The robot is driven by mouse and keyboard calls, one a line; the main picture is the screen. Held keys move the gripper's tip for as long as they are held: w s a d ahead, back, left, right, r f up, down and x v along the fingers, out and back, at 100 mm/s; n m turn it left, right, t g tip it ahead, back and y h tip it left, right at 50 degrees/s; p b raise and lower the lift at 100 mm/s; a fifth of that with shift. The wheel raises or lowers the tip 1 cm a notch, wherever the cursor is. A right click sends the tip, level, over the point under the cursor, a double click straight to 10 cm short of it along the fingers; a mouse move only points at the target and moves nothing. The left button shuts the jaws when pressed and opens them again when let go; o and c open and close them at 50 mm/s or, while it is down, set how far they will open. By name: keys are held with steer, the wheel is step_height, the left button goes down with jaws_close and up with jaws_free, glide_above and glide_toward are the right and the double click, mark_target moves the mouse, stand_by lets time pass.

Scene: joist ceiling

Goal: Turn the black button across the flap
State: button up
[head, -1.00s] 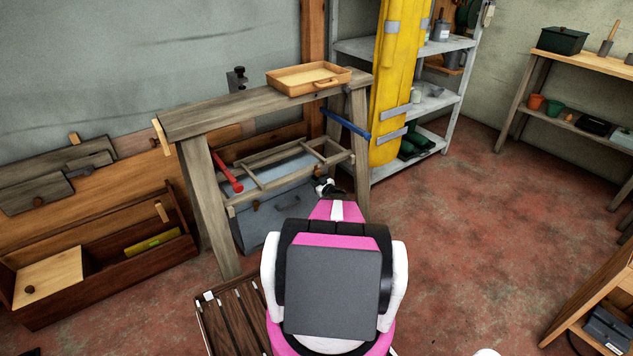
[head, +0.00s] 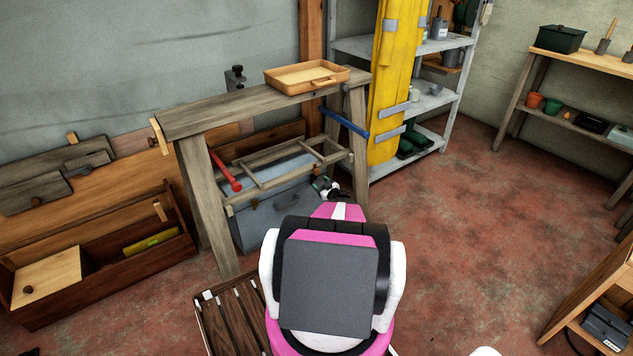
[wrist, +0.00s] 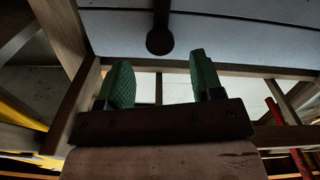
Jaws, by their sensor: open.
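A black bar with a rounded end (wrist: 160,42), which looks like the button, stands upright in the picture against a pale grey panel (wrist: 235,45) in the wrist view. The panel may be the flap. My gripper (wrist: 162,80) is open, its two green padded fingers apart, with nothing between them. The rounded end shows above the gap between the fingers, apart from them. In the head view my gripper (head: 324,186) is by the right end of a grey-blue chest (head: 285,212) under the wooden trestle. My arm hides part of the chest, and I cannot make out the button there.
The trestle (head: 235,110) bears a shallow wooden tray (head: 333,82). A ladder-like wooden rack (head: 265,181) and a red-handled bar (head: 226,172) lie above the chest. A slatted crate (head: 235,325) stands close to my base.

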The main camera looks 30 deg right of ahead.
steer(key=s, duration=0.5)
steer(key=shift+s+d, duration=0.25)
steer(key=shift+s, duration=0.1)
